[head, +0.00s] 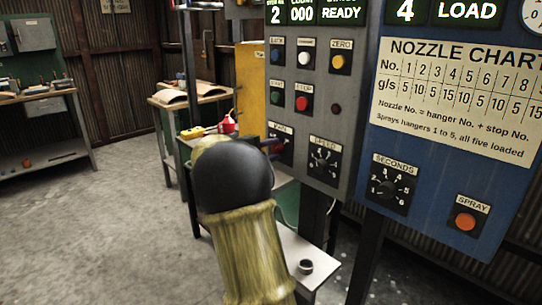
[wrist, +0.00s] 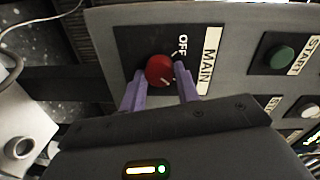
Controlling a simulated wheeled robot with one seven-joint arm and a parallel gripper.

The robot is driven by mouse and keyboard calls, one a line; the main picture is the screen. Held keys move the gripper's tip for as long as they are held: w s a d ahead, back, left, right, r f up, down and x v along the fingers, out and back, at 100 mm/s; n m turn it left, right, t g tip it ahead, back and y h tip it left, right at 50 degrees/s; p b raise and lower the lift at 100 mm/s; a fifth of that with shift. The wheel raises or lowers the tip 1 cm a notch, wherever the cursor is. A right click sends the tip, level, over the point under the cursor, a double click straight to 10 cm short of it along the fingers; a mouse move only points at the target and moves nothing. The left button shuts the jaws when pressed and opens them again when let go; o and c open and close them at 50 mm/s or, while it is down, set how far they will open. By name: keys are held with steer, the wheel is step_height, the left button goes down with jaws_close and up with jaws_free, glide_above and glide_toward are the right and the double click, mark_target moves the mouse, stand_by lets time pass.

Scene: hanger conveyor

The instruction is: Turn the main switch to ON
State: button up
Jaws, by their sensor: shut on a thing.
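The main switch is a round red knob (wrist: 160,70) on a black plate on the grey control panel, with a MAIN label beside it. OFF is printed just up and right of the knob in the wrist view. A small pale mark shows on the knob's lower right side. No ON lettering can be seen. My gripper (wrist: 161,79) has its two purple fingers on either side of the knob and is shut on it. In the head view, my dark wrist covers most of the gripper, and the MAIN plate (head: 281,140) shows just beyond it.
The SPEED dial (head: 323,160) sits right of the main switch, with red (head: 302,103) and green (head: 276,99) buttons above it. A blue panel (head: 455,180) stands farther right. A small white shelf (head: 318,272) with a cup (head: 305,266) is below. Open floor lies left.

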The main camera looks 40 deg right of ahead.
stand_by(0.3)
steer(key=o, duration=1)
steer(key=shift+a, duration=0.1)
steer(key=a, duration=0.5)
steer(key=s+a, duration=0.1)
steer(key=a, duration=1.1)
steer(key=shift+s+a+r+p, duration=0.1)
steer(key=shift+s+r+p, duration=0.1)
steer(key=shift+r+p, duration=0.2)
